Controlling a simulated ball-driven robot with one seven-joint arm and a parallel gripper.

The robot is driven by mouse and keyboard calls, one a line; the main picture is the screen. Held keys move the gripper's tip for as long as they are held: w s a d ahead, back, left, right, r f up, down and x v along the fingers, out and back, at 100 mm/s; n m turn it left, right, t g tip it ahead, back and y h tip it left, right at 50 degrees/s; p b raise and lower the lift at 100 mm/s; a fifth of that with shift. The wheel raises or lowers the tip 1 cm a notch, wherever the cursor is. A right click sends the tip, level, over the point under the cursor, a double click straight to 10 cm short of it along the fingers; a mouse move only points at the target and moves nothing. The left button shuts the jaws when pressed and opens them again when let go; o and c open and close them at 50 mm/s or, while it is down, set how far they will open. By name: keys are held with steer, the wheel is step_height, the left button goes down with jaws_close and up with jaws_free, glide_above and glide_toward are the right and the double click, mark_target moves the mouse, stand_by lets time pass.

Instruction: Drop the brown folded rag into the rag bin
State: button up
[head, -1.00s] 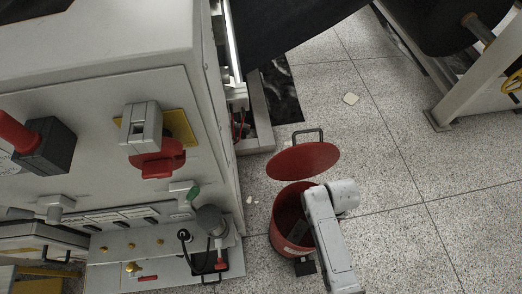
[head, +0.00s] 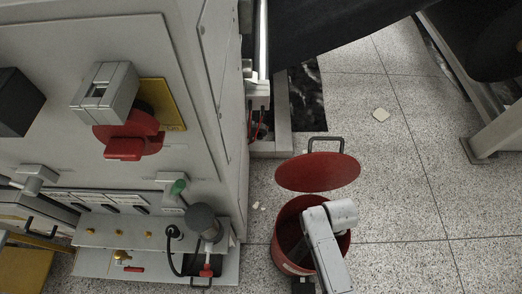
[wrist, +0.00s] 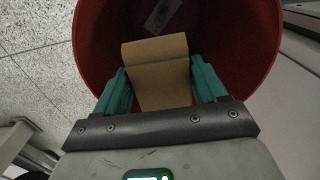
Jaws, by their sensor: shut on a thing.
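The brown folded rag (wrist: 158,75) is between the two green fingers of my gripper (wrist: 160,84) in the wrist view. My gripper is shut on it and holds it over the mouth of the red rag bin (wrist: 238,40). In the head view the bin (head: 284,232) stands on the floor with its red lid (head: 318,172) raised behind it. My arm covers part of the bin's opening there, and the rag and fingers are hidden. A pale label or scrap (wrist: 163,15) shows inside the bin in the wrist view.
A large grey machine (head: 215,130) with red switches and levers stands left of the bin. A grey metal frame (head: 490,135) is at the right. The floor right of the bin is clear.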

steer(key=shift+f+b, duration=0.4)
steer(key=shift+f, duration=0.35)
steer(key=o, duration=1.2)
steer(key=shift+c, duration=0.2)
steer(key=shift+r, duration=0.1)
step_height(320, 180, up, 11)
steer(key=p, duration=0.3)
steer(key=shift+f, duration=0.2)
